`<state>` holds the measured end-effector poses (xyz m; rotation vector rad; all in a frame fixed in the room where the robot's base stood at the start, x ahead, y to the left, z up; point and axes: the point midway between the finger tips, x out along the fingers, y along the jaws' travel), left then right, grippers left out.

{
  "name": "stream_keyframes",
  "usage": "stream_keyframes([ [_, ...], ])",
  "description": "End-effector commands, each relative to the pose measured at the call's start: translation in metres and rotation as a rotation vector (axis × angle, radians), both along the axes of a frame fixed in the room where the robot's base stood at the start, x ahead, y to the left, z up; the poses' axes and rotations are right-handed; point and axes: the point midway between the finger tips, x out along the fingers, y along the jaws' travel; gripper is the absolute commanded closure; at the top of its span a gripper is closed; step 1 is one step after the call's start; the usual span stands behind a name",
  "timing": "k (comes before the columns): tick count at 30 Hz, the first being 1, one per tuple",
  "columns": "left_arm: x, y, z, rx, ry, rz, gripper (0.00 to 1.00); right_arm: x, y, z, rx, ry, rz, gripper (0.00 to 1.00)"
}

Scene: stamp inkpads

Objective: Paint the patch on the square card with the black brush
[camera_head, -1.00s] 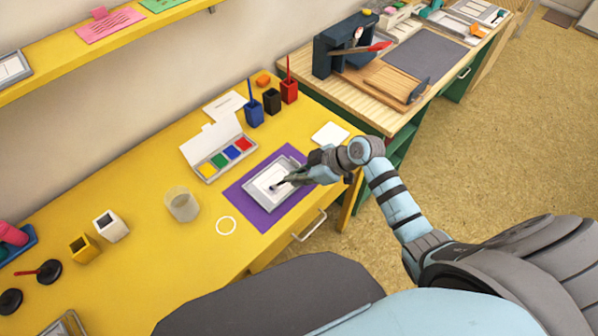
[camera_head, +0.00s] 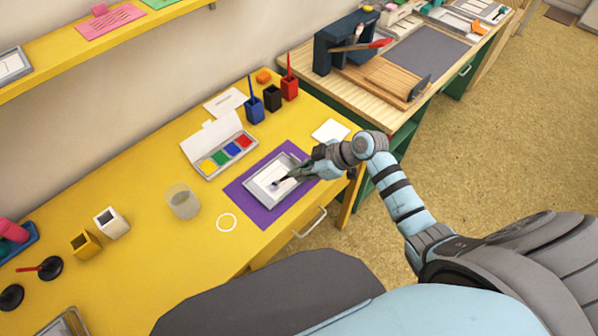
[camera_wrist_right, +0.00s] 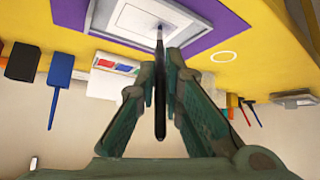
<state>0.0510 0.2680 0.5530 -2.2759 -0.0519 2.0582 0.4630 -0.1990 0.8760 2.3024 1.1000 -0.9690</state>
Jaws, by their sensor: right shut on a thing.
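My right gripper (camera_head: 297,175) is shut on the black brush (camera_wrist_right: 160,105), which points down toward the square card. It also shows in the wrist view (camera_wrist_right: 160,85), with the brush between its fingers. The brush tip looks dark bluish and is at or just above the card; I cannot tell if it touches. The white card (camera_head: 266,179) lies in a grey tray (camera_head: 252,193) on a purple mat (camera_head: 238,193). In the wrist view the card (camera_wrist_right: 135,17) shows a thin dark outline; the brush partly covers it. My left gripper is not in view.
A paint box (camera_head: 212,170) with several colours lies behind the mat. Blue (camera_head: 254,110), black (camera_head: 272,98) and red (camera_head: 290,88) brush holders stand farther back; the black one looks empty. A clear cup (camera_head: 183,203) and a white ring (camera_head: 227,222) are left of the mat.

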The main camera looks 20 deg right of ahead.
Motion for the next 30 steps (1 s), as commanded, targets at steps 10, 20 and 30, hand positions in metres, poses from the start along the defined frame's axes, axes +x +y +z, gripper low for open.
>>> stream_keyframes([
  [10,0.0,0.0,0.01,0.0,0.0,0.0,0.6,-0.006,0.015,0.001,0.003,0.003,0.001,1.0],
  [20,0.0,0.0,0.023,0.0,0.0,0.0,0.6,-0.009,0.021,0.008,0.001,0.003,0.0,1.0],
  [30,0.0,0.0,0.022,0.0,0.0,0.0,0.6,-0.007,0.022,0.008,0.001,0.002,0.001,1.0],
])
